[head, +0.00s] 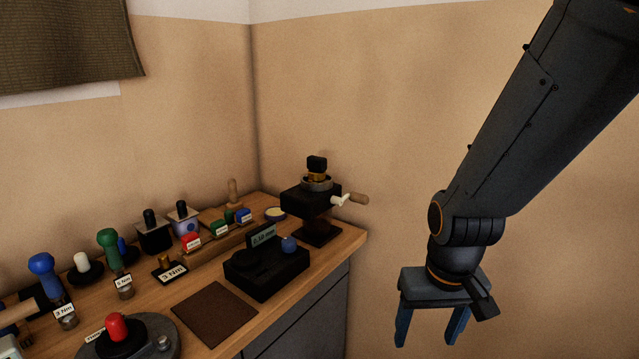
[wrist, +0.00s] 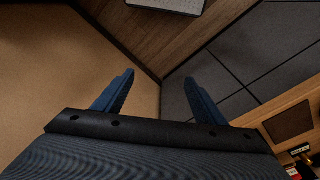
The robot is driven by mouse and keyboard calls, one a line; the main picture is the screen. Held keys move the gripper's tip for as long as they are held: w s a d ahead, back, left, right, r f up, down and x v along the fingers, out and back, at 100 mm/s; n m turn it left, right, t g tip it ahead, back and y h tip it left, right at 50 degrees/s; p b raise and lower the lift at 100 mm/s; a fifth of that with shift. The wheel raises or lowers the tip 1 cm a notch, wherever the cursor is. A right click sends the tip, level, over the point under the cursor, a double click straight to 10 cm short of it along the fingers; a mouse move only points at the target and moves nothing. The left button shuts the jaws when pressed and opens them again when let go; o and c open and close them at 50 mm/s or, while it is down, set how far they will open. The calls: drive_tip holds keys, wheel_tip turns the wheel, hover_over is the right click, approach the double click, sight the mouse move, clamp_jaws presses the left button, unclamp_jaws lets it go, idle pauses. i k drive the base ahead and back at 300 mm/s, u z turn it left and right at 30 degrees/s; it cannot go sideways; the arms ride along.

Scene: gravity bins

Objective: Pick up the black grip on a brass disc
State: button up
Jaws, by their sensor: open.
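A black grip with brass under it (head: 317,164) sits on top of a dark device at the far right end of the bench. The brass rests in a grey ring there, and its full disc shape is hard to make out. My gripper (head: 430,325) is open and empty, its two blue fingers pointing down. It hangs right of the bench, clear of it and well apart from the grip. In the wrist view the gripper (wrist: 160,78) has nothing between its fingers, and I cannot make out the grip there.
The device's white crank with a wooden handle (head: 350,199) sticks out right. A black scale-like box with a blue knob (head: 268,270) and a brown mat (head: 215,313) are nearer. Several coloured-handled tools stand left along the wall. Right of the bench is free room.

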sight(317, 166)
drive_tip(key=k, duration=0.55)
drive_tip(key=u, duration=0.1)
drive_tip(key=i, duration=1.4)
drive_tip(key=z, duration=0.6)
